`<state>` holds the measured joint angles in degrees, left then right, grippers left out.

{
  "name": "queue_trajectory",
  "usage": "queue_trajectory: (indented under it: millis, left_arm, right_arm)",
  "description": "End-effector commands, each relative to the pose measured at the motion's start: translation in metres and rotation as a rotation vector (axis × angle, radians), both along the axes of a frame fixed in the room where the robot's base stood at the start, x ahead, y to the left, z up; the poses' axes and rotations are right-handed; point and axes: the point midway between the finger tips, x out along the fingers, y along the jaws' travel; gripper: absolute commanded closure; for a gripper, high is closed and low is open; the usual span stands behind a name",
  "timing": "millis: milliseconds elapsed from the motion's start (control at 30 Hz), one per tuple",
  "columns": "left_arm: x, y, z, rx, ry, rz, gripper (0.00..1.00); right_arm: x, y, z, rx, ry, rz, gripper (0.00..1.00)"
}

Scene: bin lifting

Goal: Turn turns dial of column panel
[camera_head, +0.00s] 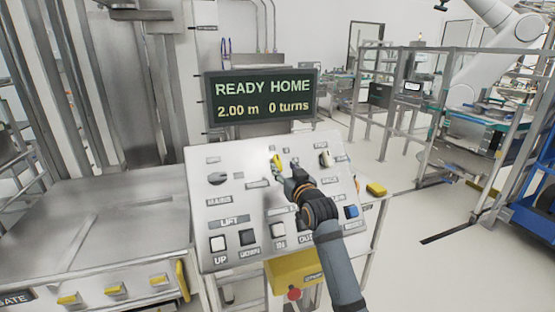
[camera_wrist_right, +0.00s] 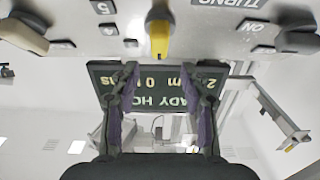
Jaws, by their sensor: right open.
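The column panel (camera_head: 225,205) is a sloped light-grey board with dials and buttons below a display. The turns dial, a knob with a yellow pointer (camera_head: 277,161), is in its upper middle; it shows at the top of the right wrist view (camera_wrist_right: 159,35), with number labels beside it. My right gripper (camera_head: 283,174) is at the dial, partly covering the panel behind it. In the wrist view its two fingers (camera_wrist_right: 160,80) are apart with nothing between them, and the dial appears just beyond the tips. Contact cannot be told. My left gripper is not in view.
The display (camera_head: 262,96) reads "READY HOME, 2.00 m, 0 turns". A dark dial (camera_head: 217,179) and another dial (camera_head: 326,159) flank the turns dial. Push buttons (camera_head: 248,237) line the lower panel. A steel table (camera_head: 95,215) stands left; open floor lies right.

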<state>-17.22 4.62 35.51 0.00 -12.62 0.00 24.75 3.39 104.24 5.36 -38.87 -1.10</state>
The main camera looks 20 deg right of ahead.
Motion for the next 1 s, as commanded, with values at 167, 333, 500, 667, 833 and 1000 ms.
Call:
queue_trajectory:
  millis: [167,333,500,667,833,1000]
  left_arm:
    - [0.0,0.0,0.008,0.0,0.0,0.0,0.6]
    - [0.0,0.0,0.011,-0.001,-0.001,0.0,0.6]
    - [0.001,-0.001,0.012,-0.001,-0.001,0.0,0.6]
    - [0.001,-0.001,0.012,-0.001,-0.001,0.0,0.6]
    - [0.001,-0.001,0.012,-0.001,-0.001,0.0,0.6]
    - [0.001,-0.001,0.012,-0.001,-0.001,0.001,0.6]
  right_arm:
    - [0.04,0.002,0.002,0.001,0.002,0.0,0.55]
    - [0.064,0.002,0.001,0.002,0.002,0.0,0.55]
    - [0.073,0.003,0.0,0.0,0.001,0.0,0.55]
    - [0.073,0.003,0.0,0.0,0.001,0.0,0.55]
    - [0.073,0.003,0.0,0.0,0.001,0.0,0.68]
    - [0.073,0.003,0.0,0.0,0.002,0.0,0.91]
